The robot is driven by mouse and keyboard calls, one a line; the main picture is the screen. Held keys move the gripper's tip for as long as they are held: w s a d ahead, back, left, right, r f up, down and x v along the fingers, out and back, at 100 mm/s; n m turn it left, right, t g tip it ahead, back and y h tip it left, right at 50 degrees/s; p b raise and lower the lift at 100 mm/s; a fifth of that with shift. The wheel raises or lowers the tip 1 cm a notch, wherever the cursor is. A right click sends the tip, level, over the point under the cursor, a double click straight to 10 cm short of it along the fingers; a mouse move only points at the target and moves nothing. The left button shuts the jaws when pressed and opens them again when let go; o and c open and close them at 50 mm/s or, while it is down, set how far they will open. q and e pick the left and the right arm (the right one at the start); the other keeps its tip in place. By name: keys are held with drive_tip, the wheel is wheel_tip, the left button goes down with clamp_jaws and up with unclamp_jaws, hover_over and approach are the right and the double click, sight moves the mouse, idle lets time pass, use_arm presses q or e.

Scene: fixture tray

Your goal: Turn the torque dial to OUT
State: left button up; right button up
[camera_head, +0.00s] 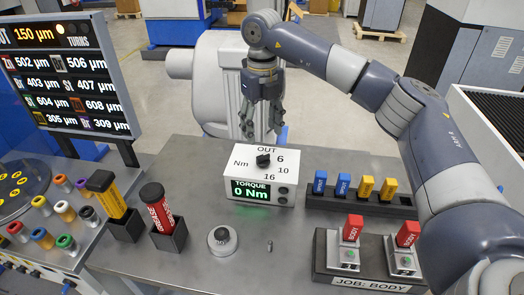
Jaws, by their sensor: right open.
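The torque dial (263,161) is a small black knob on the sloped top of a white box (236,166). Marks OUT, 6, 10 and 16 stand around it, and the green screen below reads TORQUE 0 Nm. Which mark the knob points to is too small to tell. My right gripper (262,132) hangs fingers down just behind and above the box, open and empty, apart from the knob. My left gripper is not in view.
Yellow (109,197) and red (159,212) tools stand in black holders left of the box. A rack of blue and yellow pieces (341,184) is to the right. The JOB: BODY fixture (369,281) is at the front right. A round button (222,236) sits in front.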

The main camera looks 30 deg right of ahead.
sight(263, 159)
wheel_tip(263, 159, down, 8)
drive_tip(key=shift+f+p, duration=0.1)
drive_tip(key=shift+p, duration=0.7)
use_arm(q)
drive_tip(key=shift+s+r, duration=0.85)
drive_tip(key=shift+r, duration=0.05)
use_arm(e)
drive_tip(key=shift+c, duration=0.3)
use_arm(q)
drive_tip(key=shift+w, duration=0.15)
use_arm(e)
drive_tip(key=c, duration=1)
